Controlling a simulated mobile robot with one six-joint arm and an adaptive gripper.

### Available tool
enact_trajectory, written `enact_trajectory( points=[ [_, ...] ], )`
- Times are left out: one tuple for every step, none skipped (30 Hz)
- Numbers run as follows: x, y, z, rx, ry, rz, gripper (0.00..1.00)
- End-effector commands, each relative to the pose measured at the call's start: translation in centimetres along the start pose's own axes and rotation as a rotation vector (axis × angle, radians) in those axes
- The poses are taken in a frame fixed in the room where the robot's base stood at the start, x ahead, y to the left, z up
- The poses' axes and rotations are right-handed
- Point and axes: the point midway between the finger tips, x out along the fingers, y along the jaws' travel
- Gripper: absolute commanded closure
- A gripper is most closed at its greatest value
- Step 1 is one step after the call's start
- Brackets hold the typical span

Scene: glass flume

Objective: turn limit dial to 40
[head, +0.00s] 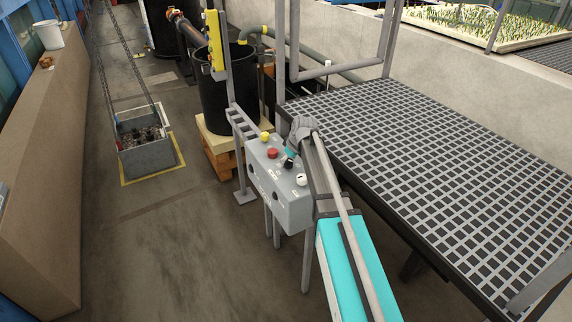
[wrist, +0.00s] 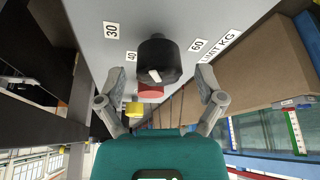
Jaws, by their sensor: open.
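The limit dial is a black round knob (wrist: 158,60) on the grey control box (head: 276,190). In the wrist view its white pointer mark is on the knob's lower side. Printed labels 30 (wrist: 112,30), 40 (wrist: 131,56) and 60 (wrist: 198,45) surround it, with "LIMIT KG" (wrist: 224,45) to the right. No label 50 shows. My gripper (wrist: 160,78) is open, one finger on each side of the knob with gaps showing. In the head view the dark knob (head: 288,164) is partly hidden by my gripper (head: 291,155).
A grating platform (head: 440,160) lies to the right. A yellow pendant (head: 215,40) stands behind.

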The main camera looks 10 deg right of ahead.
Motion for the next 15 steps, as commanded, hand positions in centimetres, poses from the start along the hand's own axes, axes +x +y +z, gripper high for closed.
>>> enact_trajectory(
  points=[
    [0.19, 0.01, 0.01, 0.000, 0.000, 0.000, 0.13],
    [0.22, 0.01, 0.01, 0.000, 0.000, 0.000, 0.13],
    [0.23, 0.01, 0.01, 0.000, 0.000, 0.000, 0.13],
    [0.23, 0.01, 0.00, 0.000, 0.000, 0.000, 0.13],
    [0.23, 0.01, 0.00, 0.000, 0.000, 0.000, 0.13],
    [0.22, 0.01, -0.01, 0.000, 0.000, 0.000, 0.13],
    [0.21, 0.01, -0.01, 0.000, 0.000, 0.000, 0.13],
    [0.20, 0.01, 0.00, 0.000, 0.000, 0.000, 0.13],
    [0.19, 0.01, 0.00, 0.000, 0.000, 0.000, 0.13],
    [0.19, 0.01, 0.00, 0.000, 0.000, 0.000, 0.13],
    [0.19, 0.02, 0.00, 0.000, 0.000, 0.000, 0.13],
    [0.19, 0.02, 0.00, 0.000, 0.000, 0.000, 0.14],
    [0.19, 0.02, 0.00, 0.000, 0.000, 0.000, 0.20],
    [0.19, 0.02, 0.01, 0.000, 0.000, 0.000, 0.26],
    [0.19, 0.02, 0.01, 0.000, 0.000, 0.000, 0.33]
  ],
)
